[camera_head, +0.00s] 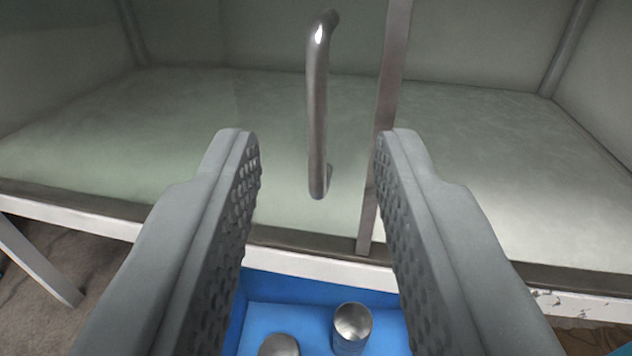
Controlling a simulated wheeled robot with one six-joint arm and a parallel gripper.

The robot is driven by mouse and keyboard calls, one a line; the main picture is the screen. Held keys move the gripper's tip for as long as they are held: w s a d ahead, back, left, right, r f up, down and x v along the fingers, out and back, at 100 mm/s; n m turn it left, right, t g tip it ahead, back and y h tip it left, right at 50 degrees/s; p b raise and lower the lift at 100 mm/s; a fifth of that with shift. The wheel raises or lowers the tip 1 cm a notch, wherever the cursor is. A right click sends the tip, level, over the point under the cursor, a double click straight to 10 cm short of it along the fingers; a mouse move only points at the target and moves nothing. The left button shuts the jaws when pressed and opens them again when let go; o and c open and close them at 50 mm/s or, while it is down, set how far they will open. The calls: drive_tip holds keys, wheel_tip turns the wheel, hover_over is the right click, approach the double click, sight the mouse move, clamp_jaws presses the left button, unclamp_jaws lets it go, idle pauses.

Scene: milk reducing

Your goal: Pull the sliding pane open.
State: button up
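The sliding pane (270,115) is clear greenish glass at the front of a cabinet, with a brown metal edge strip (385,110) along its right side. A vertical metal bar handle (318,110) is fixed to the pane just left of that strip. My gripper (315,145) is open and empty. Its two grey textured fingers reach toward the pane, one on each side of the handle as seen here. The handle appears beyond the fingertips, and I see no contact. The handle's full length shows.
A white ledge with a dark track (300,255) runs along the cabinet's lower front. Below it, a blue bin (270,290) holds metal-topped cylinders (352,322). The pale cabinet floor (500,160) behind the glass is bare. A white leg (40,260) stands at left.

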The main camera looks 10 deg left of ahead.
drive_tip(key=s+d, duration=0.2)
drive_tip(key=s, duration=0.8)
drive_tip(key=shift+s, duration=0.35)
drive_tip(key=s+d+r, duration=0.1)
drive_tip(key=d+r, duration=0.5)
drive_tip(key=r, duration=0.5)
drive_tip(key=s+d+r+m, duration=0.15)
drive_tip(key=d+r, duration=0.35)
drive_tip(key=r, duration=0.7)
drive_tip(key=s+d+r, duration=0.1)
drive_tip(key=d+r, duration=0.5)
drive_tip(key=r, duration=0.5)
drive_tip(key=s+d+r+h, duration=0.1)
drive_tip(key=s+d+r, duration=0.9)
drive_tip(key=s+r, duration=0.3)
drive_tip(key=s+d+r+h, duration=0.1)
drive_tip(key=s+d+r, duration=0.1)
drive_tip(key=s, duration=0.7)
drive_tip(key=s+d+r+h, duration=0.1)
drive_tip(key=s+d+r, duration=0.2)
drive_tip(key=s, duration=0.5)
drive_tip(key=shift+s+d+r+m, duration=0.35)
drive_tip(key=shift+d, duration=0.55)
